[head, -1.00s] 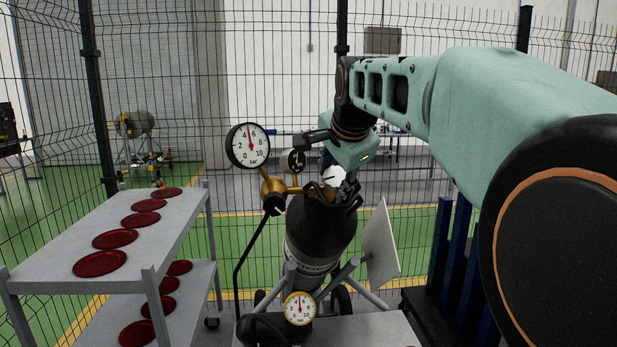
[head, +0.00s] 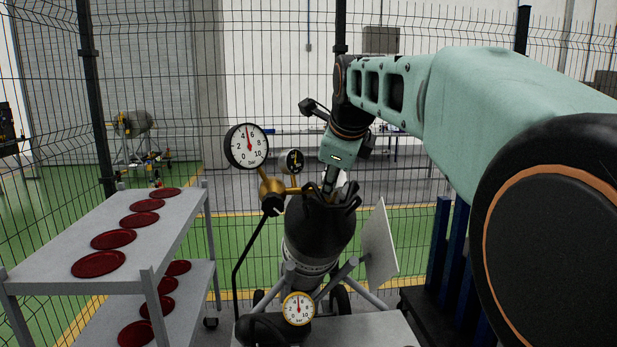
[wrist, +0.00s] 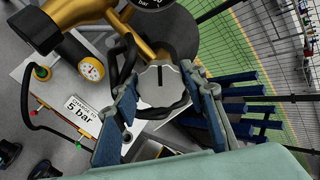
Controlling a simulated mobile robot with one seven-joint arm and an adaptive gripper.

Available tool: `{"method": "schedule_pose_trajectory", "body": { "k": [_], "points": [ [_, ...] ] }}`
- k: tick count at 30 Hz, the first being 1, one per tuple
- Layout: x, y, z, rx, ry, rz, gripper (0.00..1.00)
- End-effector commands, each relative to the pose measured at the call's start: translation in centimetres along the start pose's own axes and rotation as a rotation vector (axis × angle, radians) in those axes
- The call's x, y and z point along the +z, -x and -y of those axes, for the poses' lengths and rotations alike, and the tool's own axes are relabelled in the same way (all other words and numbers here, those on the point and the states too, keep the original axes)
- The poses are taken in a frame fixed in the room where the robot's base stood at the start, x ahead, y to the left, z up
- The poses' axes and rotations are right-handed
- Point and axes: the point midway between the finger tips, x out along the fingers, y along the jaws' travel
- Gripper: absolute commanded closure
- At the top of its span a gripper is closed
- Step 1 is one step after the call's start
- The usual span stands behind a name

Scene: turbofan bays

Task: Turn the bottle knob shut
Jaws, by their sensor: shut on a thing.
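The bottle knob, pale grey with a scalloped rim and a dark pointer line, (wrist: 160,90) sits between the fingers of my gripper (wrist: 161,98) in the wrist view. My gripper is shut on it, one blue-grey finger on each side. In the head view, my gripper (head: 328,186) reaches down to the top of the dark gas bottle (head: 318,238), inside its black collar guard. The knob is mostly hidden there. A brass regulator (head: 272,188) is at the bottle's left, with a large white dial gauge (head: 247,147) and a small dark gauge (head: 294,161).
A grey shelf cart (head: 165,236) with several red discs stands at left. A yellow-rimmed gauge (head: 298,308) is low in front of the bottle. A card reading "charge to 5 bar" (wrist: 82,118) shows in the wrist view. A mesh fence is behind; blue posts (head: 455,255) stand right.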

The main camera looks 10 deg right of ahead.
Motion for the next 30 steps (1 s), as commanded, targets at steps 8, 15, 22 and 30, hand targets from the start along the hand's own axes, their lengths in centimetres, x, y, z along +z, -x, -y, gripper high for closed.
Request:
{"method": "schedule_pose_trajectory", "body": {
  "k": [8,15,22,30],
  "points": [
    [-0.03,0.01,0.11,0.002,-0.264,0.0,0.85],
    [0.01,0.01,0.13,0.006,-0.489,0.001,0.85],
    [-0.06,0.01,0.18,0.008,-0.679,0.0,0.85],
    [-0.12,-0.01,0.21,0.009,-0.83,0.0,0.85]
  ]
}}
